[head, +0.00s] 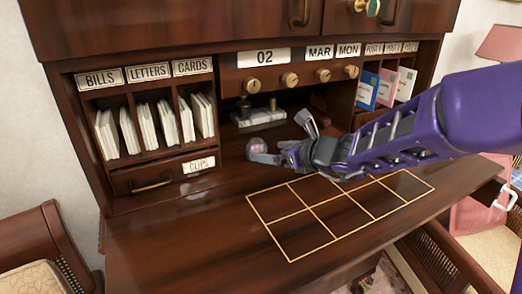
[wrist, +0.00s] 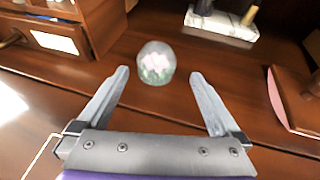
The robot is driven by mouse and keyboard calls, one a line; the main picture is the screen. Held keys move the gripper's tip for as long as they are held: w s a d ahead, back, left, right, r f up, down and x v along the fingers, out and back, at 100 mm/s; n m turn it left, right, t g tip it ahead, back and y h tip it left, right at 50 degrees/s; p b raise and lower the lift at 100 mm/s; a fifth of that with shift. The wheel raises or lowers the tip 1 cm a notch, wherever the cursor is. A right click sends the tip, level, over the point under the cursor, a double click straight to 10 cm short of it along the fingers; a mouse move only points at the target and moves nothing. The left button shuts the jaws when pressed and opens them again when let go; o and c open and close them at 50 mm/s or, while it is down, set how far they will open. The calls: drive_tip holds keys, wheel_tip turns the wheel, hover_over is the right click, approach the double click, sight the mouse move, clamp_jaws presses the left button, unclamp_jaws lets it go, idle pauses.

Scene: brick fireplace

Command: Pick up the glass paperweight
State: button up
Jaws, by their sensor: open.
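The glass paperweight (wrist: 156,63) is a clear dome with pink and green inside. In the wrist view it stands on the dark wood desk just beyond my fingertips, a little left of the middle of the gap. In the head view the paperweight (head: 256,146) shows small at the back of the desk, partly behind a finger. My gripper (wrist: 160,75) is open and empty, its two grey fingers spread toward the paperweight. My gripper (head: 283,140) also shows in the head view, reaching in from the right, low over the desk.
A pen stand (head: 258,117) with upright pens is behind the paperweight. Letter slots (head: 150,122) and a clips drawer (head: 160,174) are on the left. Colored envelopes (head: 386,88) are on the right. The gold-lined grid (head: 338,214) in front is clear.

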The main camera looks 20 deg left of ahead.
sight(263, 149)
drive_tip(key=shift+x, duration=2.75)
drive_tip(key=shift+s+a+r, duration=0.2)
drive_tip(key=shift+c, duration=0.3)
drive_tip(key=shift+r, duration=0.1)
clamp_jaws()
